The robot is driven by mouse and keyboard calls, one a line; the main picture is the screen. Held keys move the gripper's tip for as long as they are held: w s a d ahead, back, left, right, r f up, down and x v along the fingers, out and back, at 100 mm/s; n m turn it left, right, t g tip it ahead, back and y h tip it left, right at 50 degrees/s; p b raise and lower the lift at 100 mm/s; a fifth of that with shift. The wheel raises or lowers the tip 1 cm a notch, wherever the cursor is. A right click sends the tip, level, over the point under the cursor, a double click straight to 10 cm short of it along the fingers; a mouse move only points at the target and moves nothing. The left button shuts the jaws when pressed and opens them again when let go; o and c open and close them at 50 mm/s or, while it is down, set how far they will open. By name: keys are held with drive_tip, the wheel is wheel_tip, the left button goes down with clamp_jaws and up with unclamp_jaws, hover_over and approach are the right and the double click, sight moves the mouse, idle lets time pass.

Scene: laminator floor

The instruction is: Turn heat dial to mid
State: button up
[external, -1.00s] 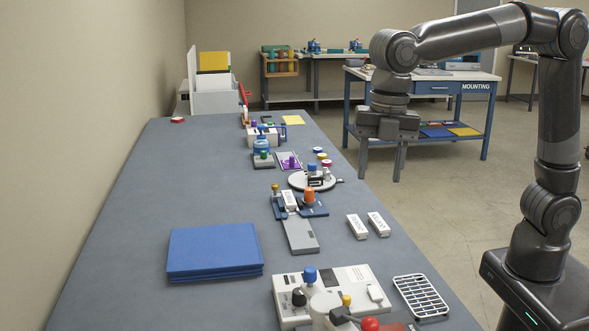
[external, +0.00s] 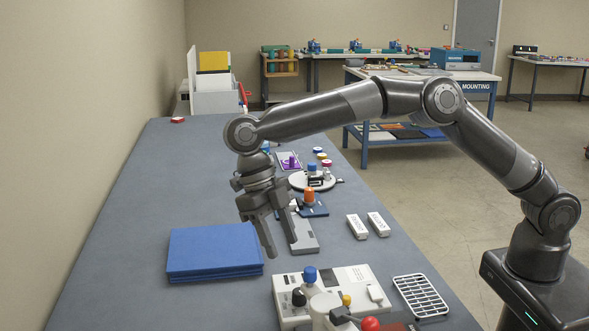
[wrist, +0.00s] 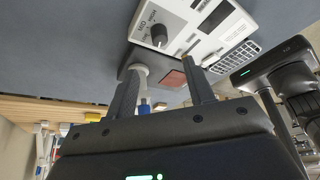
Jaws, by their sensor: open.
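The white control unit (external: 354,281) stands at the near end of the grey table. Its black dial (external: 299,297) is at the left of its top, near a blue knob (external: 310,274). In the wrist view the dial (wrist: 158,33) has MID and HIGH lettering beside it; its exact setting is too small to tell. My gripper (external: 279,240) is open and empty, with its fingers pointing down. It is above the table, behind the unit and right of the blue folder. In the wrist view my gripper (wrist: 163,70) is apart from the dial.
A blue folder (external: 213,250) lies left of the gripper. A white rack (external: 420,296), two white blocks (external: 356,227) and a red ball knob (external: 370,324) are to the right or front. A turntable (external: 313,181) stands farther back. The table's left side is clear.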

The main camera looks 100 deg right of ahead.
sight(298, 291)
drive_tip(key=x, duration=1)
drive_tip(key=shift+s+a+f, duration=0.1)
drive_tip(key=shift+a+f, duration=0.05)
drive_tip(key=shift+f, duration=0.2)
drive_tip(key=c, duration=1)
